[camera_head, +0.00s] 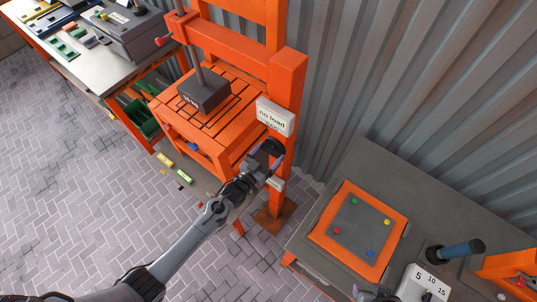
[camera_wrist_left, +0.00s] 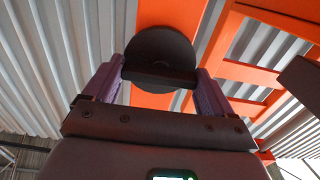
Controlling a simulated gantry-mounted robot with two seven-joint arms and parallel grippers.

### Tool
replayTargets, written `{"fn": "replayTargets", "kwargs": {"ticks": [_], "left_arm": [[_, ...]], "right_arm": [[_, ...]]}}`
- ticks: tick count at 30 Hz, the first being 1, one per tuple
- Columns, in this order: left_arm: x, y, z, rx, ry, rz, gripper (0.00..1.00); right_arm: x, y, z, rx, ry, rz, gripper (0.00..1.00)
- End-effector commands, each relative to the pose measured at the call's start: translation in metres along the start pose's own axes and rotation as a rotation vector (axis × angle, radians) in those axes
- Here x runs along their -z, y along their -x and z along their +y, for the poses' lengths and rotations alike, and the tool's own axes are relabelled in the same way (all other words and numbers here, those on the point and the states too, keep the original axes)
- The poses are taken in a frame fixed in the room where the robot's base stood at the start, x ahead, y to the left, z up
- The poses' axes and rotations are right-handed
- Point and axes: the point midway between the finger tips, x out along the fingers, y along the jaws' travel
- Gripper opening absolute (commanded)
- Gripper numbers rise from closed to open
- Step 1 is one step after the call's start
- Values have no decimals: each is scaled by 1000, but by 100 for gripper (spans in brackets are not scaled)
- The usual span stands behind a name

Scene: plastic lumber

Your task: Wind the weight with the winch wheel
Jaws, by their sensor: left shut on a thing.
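The winch wheel is a black disc on the orange post (camera_head: 287,90). It is small and partly hidden by my gripper in the head view (camera_head: 268,148) and large in the left wrist view (camera_wrist_left: 165,45). My left gripper (camera_wrist_left: 160,74) has its purple fingers on either side of the wheel's lower part, shut on it, with a dark bar across between them. In the head view the left gripper (camera_head: 268,166) is at the post, below a white sign. The dark weight (camera_head: 207,95) is at the slatted orange platform, beneath a vertical rod.
The white "no load" sign (camera_head: 274,116) is on the post just above the wheel. A grey table with an orange-framed board (camera_head: 329,213) stands at the right. A workbench (camera_head: 95,75) stands at the upper left. The brick floor (camera_head: 80,190) is mostly clear.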

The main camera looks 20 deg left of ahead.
Motion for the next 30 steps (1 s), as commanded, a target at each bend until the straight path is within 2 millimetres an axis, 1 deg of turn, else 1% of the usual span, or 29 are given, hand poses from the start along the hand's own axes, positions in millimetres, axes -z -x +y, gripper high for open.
{"fn": "replayTargets", "kwargs": {"ticks": [30], "left_arm": [[0, 0, -2, -2, -968, -3, 55]], "right_arm": [[-1, -5, -2, 5, -7, 1, 43]]}}
